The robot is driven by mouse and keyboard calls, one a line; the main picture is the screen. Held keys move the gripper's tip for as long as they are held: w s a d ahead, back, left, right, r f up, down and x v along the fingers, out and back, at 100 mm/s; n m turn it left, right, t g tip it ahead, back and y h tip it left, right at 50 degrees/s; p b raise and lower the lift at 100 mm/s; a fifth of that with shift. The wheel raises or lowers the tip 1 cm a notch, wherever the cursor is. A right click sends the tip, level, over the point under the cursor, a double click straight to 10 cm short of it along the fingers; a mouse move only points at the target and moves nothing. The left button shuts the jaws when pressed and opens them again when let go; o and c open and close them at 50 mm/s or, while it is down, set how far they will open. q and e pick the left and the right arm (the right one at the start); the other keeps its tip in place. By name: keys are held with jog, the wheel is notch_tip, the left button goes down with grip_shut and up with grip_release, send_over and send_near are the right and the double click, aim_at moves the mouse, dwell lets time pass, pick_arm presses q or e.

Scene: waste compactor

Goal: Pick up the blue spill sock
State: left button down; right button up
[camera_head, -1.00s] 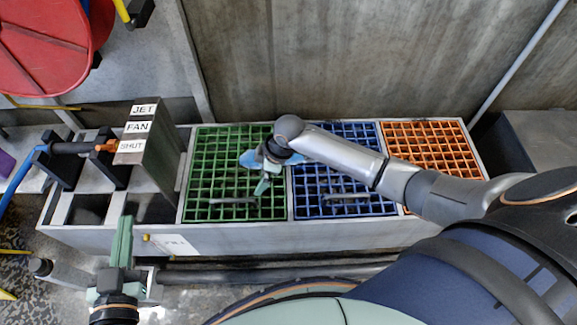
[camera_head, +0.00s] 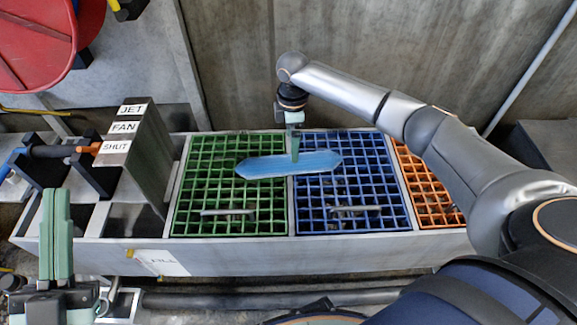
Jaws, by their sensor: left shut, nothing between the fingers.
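The blue spill sock (camera_head: 262,166) is a long flat blue piece with pointed ends. It lies crosswise over the divider between the green grate (camera_head: 187,200) and the blue grate (camera_head: 385,180), and appears raised above them. My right gripper (camera_head: 295,156) points down at the sock's middle, its fingers seen edge-on and closed on it. The fingertips are partly hidden by the sock. My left gripper (camera_head: 57,195) is at the lower left, shut and empty, pointing up in the picture, away from the sock.
An orange grate (camera_head: 425,185) is right of the blue one, partly behind my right arm. A post labelled JET, FAN, SHUT (camera_head: 130,140) with a lever stands left of the green grate. A red round drum (camera_head: 40,40) is at upper left. A wall rises behind.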

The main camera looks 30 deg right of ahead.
aim_at(289, 158)
notch_tip(289, 158, down, 3)
jog(key=shift+f+b, duration=0.15)
jog(key=shift+b, duration=0.35)
jog(key=f+b, duration=0.2)
jog(key=f, duration=0.3)
jog(key=shift+w+a+f+b, duration=0.1)
jog(key=shift+w+a+b, duration=0.2)
jog(key=shift+b, duration=0.1)
pick_arm(q)
jog(key=s+m+h, duration=0.1)
jog(key=s+r+m+h, duration=0.1)
jog(key=h, duration=0.1)
jog(key=s+m+h, duration=0.1)
jog(key=shift+s+d+r+h, duration=0.3)
jog(key=shift+d, duration=0.1)
pick_arm(e)
jog(key=c, duration=1.5)
jog(key=shift+c, duration=0.2)
